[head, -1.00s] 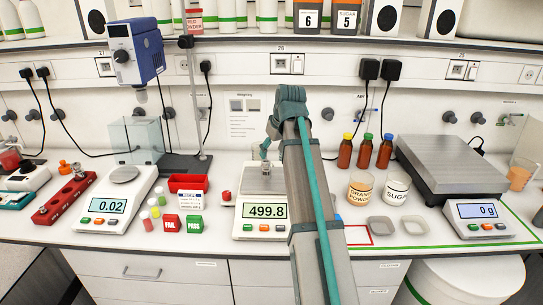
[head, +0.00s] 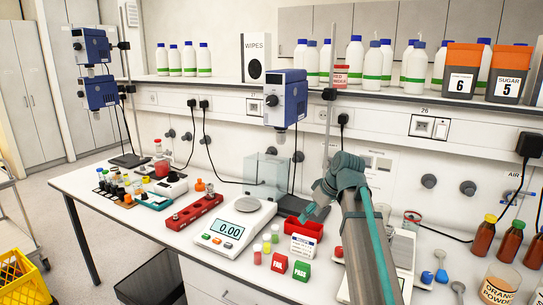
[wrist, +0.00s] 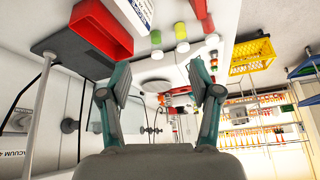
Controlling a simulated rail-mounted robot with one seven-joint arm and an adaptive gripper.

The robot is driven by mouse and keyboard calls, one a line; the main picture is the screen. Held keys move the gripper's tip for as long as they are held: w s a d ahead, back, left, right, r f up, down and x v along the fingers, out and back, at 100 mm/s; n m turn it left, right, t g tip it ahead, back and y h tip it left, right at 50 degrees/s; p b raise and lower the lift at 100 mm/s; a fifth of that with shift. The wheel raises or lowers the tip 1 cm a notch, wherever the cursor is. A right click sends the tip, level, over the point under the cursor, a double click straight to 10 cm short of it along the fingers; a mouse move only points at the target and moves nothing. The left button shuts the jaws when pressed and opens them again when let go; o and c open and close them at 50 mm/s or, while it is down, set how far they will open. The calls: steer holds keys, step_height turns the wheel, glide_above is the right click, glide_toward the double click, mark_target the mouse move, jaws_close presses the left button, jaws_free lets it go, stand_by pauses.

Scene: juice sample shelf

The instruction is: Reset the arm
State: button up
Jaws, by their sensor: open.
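My arm reaches up from the bottom right of the head view, and its grey-green gripper (head: 318,203) is in front of the bench's back wall, above and beside the red tray (head: 298,229). In the wrist view my gripper (wrist: 160,85) has its two fingers spread wide apart, with nothing between them. The left balance (head: 236,225) reads 0.00. A second balance (head: 404,262) is mostly hidden behind my arm, so its display cannot be read.
Red FAIL (head: 279,263) and green PASS (head: 301,271) blocks, small capped vials (head: 266,248) and a card (head: 302,246) are close by. A blue overhead unit (head: 285,98) and a stand rod (head: 328,140) rise behind. Amber bottles (head: 483,236) stand right. The aisle at left has open floor.

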steer(key=s+a+f+n+g+y+b, duration=0.1)
steer(key=s+a+f+n, duration=0.1)
steer(key=a+f, duration=0.45)
steer(key=s+a+f+n+g+y, duration=0.1)
steer(key=s+a+f+n, duration=0.15)
steer(key=a, duration=0.75)
steer(key=s+a+f+n+g+b, duration=0.1)
steer(key=s+a+f, duration=0.1)
steer(key=a+f, duration=0.5)
steer(key=s+a+f+n+g+b, duration=0.15)
steer(key=s+a+f+g, duration=0.25)
steer(key=s+a+f, duration=1.15)
steer(key=s+d+f+m+h+p, duration=0.15)
steer(key=s+d+f+m, duration=0.3)
steer(key=d+f, duration=0.7)
steer(key=s+d+f+m+h+p, duration=0.15)
steer(key=s+d+f+m, duration=0.3)
steer(key=d+f, duration=0.75)
steer(key=s+d+f+m+g+h+p, duration=0.1)
steer(key=s+d+f+m, duration=0.2)
steer(key=s+d, duration=0.6)
steer(key=s+d+f+m+g+h, duration=0.2)
steer(key=s+d+f+m, duration=0.1)
steer(key=s+d, duration=0.7)
steer(key=s, duration=0.4)
steer(key=shift+s+d+g+p, duration=0.2)
steer(key=shift+s+g+p, duration=0.1)
steer(key=shift+s+p, duration=0.1)
